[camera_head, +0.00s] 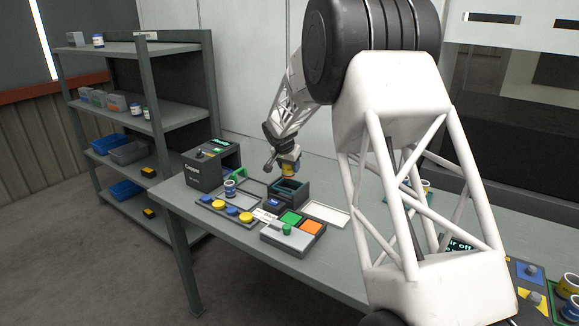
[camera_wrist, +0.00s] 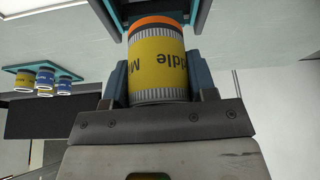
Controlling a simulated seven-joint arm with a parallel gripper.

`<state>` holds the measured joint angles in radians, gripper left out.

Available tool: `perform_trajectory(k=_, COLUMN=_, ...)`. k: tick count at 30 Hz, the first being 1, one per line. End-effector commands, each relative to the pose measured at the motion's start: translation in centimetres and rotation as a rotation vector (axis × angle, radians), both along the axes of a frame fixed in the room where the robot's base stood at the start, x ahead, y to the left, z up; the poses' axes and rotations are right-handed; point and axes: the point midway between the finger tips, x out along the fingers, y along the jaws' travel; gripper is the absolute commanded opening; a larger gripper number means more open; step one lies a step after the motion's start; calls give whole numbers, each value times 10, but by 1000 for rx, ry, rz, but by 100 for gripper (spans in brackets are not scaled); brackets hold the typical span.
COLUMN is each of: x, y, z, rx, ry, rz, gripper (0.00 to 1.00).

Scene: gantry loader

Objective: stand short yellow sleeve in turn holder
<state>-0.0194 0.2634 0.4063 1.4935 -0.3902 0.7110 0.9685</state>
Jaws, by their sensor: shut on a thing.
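My gripper (camera_wrist: 158,82) is shut on a yellow sleeve (camera_wrist: 158,68) with grey ribbed bands, an orange end and dark lettering ending in "ddle". In the head view the sleeve (camera_head: 290,168) hangs roughly upright below the wrist, over a dark open box with teal inner edges (camera_head: 304,190), which looks like the turn holder. In the wrist view the orange end points at the dark, teal-edged frame of this box (camera_wrist: 203,15). I cannot tell whether the end touches it or is inside. The far side of the sleeve is hidden.
Left of the box are a dark machine (camera_head: 203,172) and a tray with yellow discs and a white-blue sleeve (camera_head: 230,187). In front is a panel with green and orange squares (camera_head: 290,238). A flat white-rimmed tray (camera_head: 326,213) is empty. More sleeves (camera_head: 569,285) stand far right.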

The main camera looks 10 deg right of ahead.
Motion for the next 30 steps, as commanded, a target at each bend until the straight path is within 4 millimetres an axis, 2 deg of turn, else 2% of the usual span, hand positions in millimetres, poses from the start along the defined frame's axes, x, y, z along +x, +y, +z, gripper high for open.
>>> perform_trajectory(k=11, x=0, y=0, z=-9, rx=0, ry=0, rz=0, gripper=19)
perform_trajectory(k=30, x=0, y=0, z=-50, rx=1, ry=-1, rz=0, gripper=19)
